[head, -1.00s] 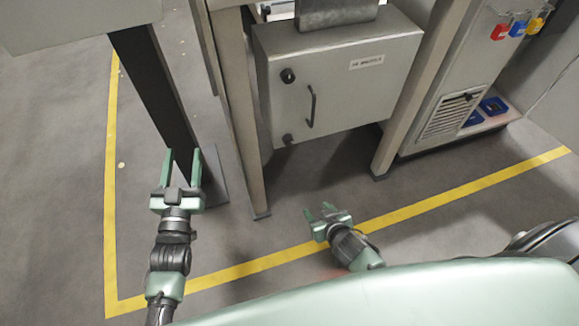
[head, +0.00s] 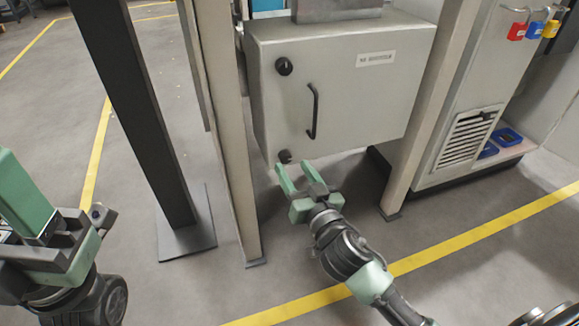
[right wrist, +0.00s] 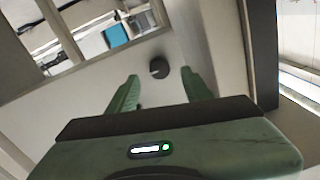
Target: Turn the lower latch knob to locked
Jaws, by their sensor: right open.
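The grey cabinet (head: 350,110) hangs between two beige posts in the head view. Its lower latch knob (head: 284,156) is a small black knob at the door's bottom left corner. The upper knob (head: 284,66) is black and sits above it. My right gripper (head: 293,167) is open and empty, its fingertips just below and close to the lower knob. In the right wrist view a dark round knob (right wrist: 159,68) shows between and beyond the open fingers, apparently the lower one. My left gripper (head: 28,195) is at the left edge, partly cut off, away from the cabinet.
A black handle (head: 313,110) sits on the door to the right of the knobs. A dark post (head: 140,110) and a beige post (head: 228,130) stand left of the cabinet; another beige post (head: 425,120) stands right. Colored padlocks (head: 534,29) hang farther right. The floor below is clear.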

